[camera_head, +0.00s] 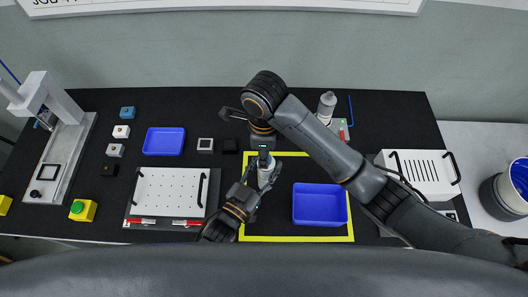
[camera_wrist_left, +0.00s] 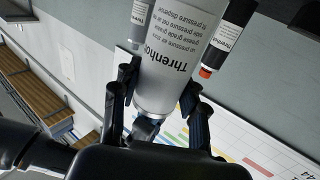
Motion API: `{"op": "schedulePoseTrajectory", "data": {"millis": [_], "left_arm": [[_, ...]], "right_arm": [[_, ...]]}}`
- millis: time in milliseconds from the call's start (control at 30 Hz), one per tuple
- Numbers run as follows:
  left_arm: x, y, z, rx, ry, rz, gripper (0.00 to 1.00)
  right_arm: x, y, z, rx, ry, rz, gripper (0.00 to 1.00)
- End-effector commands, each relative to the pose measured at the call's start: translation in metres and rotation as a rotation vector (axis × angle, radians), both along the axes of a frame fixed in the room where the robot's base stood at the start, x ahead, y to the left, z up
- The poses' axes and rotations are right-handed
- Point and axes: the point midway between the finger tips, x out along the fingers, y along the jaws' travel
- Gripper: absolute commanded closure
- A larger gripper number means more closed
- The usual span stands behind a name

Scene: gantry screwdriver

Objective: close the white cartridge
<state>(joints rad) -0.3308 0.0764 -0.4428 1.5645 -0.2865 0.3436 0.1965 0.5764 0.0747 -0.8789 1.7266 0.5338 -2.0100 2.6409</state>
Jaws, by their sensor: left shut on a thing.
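The white cartridge (camera_head: 266,174) stands over the upper left part of the yellow-outlined area in the head view. My left gripper (camera_head: 258,184) is shut around its side. In the left wrist view the cartridge (camera_wrist_left: 178,60) shows as a pale labelled tube between the two fingers (camera_wrist_left: 158,112); its far end runs out of the frame. My right arm comes in from the right and bends down, with its gripper (camera_head: 265,155) just above the cartridge's upper end. Its fingers are small and dark, so I cannot tell whether they are open or touching the cartridge. No separate cap is discernible.
A blue tray (camera_head: 320,204) lies right of the cartridge and another blue tray (camera_head: 164,141) to the left. A perforated white plate (camera_head: 168,192) with handles lies at left. A pale bottle (camera_head: 326,107) stands behind my right arm. A white vented box (camera_head: 416,174) is at right.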

Motion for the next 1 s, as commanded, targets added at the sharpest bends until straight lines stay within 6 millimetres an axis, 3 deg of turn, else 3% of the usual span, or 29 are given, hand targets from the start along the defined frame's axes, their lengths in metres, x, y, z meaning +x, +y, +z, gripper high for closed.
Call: {"op": "schedulePoseTrajectory", "data": {"millis": [33, 100, 533, 1000], "left_arm": [[-0.001, 0.000, -0.001, 0.001, 0.002, 0.000, 1.00], [-0.001, 0.000, -0.001, 0.001, 0.002, 0.000, 1.00], [0.000, 0.000, -0.001, 0.000, 0.002, 0.000, 1.00], [0.000, 0.000, -0.001, 0.000, 0.002, 0.000, 1.00]], "right_arm": [[0.001, -0.001, 0.001, 0.000, -0.003, -0.001, 0.61], [0.001, -0.001, 0.001, 0.000, -0.003, 0.000, 0.46], [0.002, 0.000, 0.006, 0.001, -0.005, 0.005, 0.46], [0.002, -0.001, 0.064, 0.000, -0.005, 0.004, 0.46]]}}
